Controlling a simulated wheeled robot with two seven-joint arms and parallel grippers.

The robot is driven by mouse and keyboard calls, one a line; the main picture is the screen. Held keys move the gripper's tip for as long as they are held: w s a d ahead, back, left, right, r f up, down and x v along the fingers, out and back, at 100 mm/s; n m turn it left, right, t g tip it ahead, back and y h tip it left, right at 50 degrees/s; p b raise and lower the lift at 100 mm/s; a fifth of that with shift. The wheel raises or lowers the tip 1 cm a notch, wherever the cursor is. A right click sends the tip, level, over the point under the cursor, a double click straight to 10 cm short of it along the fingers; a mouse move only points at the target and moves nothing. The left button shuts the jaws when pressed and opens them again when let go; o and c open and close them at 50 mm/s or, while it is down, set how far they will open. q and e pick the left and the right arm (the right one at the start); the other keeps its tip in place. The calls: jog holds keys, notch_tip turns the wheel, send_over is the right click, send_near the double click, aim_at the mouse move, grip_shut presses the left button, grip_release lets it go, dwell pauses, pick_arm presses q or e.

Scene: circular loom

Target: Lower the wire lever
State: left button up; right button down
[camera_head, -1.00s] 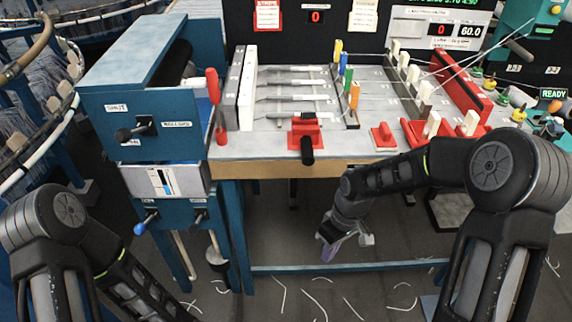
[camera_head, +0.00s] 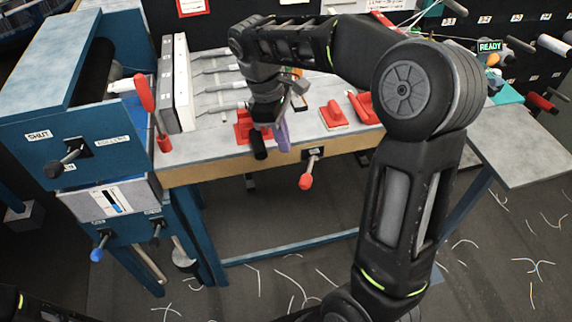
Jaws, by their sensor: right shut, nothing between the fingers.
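No label that I can read names the wire lever. A red block with a black handle (camera_head: 259,146) stands at the table's front edge. A lever with a red knob (camera_head: 306,182) hangs at the front face of the table, to the right of that block. A tall red handle (camera_head: 144,93) stands at the table's left end. My right gripper (camera_head: 281,138) is shut and empty, pointing down just right of the black handle. It partly hides the red block; I cannot tell whether they touch. My left gripper is out of view.
A blue cabinet (camera_head: 30,118) with knobs stands left of the table. A white and grey upright block (camera_head: 178,85) is behind the tall red handle. Another red block (camera_head: 334,115) lies to the right of my gripper. A grey side shelf (camera_head: 525,150) is at the right.

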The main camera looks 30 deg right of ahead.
aim_at(306, 179)
jog(key=shift+f, duration=0.1)
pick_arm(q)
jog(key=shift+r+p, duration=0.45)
pick_arm(e)
jog(key=x, duration=1)
